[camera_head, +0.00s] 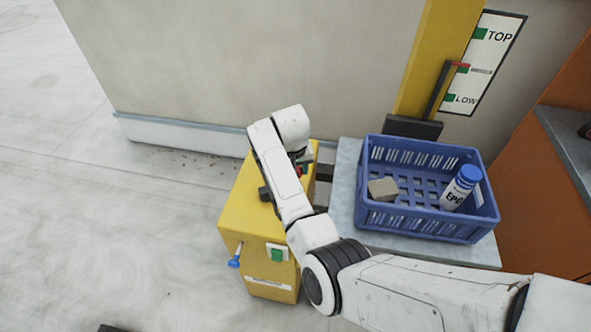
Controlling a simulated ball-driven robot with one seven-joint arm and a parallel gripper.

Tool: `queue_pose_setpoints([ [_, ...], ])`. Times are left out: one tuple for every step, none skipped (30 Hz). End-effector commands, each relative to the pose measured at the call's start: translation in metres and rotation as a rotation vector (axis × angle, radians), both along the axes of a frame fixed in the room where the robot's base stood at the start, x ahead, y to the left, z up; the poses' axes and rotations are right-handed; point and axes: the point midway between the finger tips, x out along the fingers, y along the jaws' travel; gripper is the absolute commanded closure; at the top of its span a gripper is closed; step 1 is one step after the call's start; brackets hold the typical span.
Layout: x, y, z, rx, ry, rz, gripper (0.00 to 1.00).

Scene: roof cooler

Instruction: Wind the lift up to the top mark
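A yellow winch box (254,240) stands on the floor left of the lift. A crank with a blue knob (234,262) sticks out low on its left side, and a green switch (278,254) is on its front. The grey lift platform (345,200) carries a blue crate (428,232).
The crate holds a beige block (383,189) and a white bottle with a blue cap (460,187). A yellow mast (438,50) rises behind the platform against the wall. An orange cabinet (535,190) stands at the right. The floor at the left is clear.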

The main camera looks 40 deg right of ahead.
Motion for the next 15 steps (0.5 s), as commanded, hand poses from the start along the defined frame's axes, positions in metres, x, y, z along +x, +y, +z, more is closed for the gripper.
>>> queue_pose_setpoints([
  [0.001,-0.005,0.001,-0.007,-0.006,-0.007,0.93],
  [0.001,-0.005,0.001,-0.007,-0.006,-0.007,0.93],
  [0.003,-0.005,0.000,-0.006,-0.006,-0.007,0.93],
  [0.004,-0.006,0.000,-0.006,-0.006,-0.007,0.93],
  [0.005,-0.006,0.000,-0.006,-0.006,-0.007,0.93],
  [0.008,-0.006,-0.001,-0.006,-0.007,-0.007,0.93],
  [0.010,-0.007,-0.001,-0.006,-0.007,-0.007,0.93],
  [0.011,-0.007,-0.001,-0.006,-0.008,-0.007,0.93],
  [0.014,-0.008,-0.001,-0.006,-0.008,-0.006,0.93],
  [0.016,-0.008,-0.001,-0.007,-0.008,-0.006,0.93],
  [0.017,-0.009,0.000,-0.007,-0.008,-0.006,0.93],
  [0.018,-0.010,0.000,-0.007,-0.007,-0.006,0.93],
  [0.019,-0.010,0.000,-0.007,-0.007,-0.006,0.93],
  [0.019,-0.010,0.001,-0.007,-0.007,-0.006,0.93],
  [0.020,-0.010,0.001,-0.007,-0.007,-0.006,0.93],
])
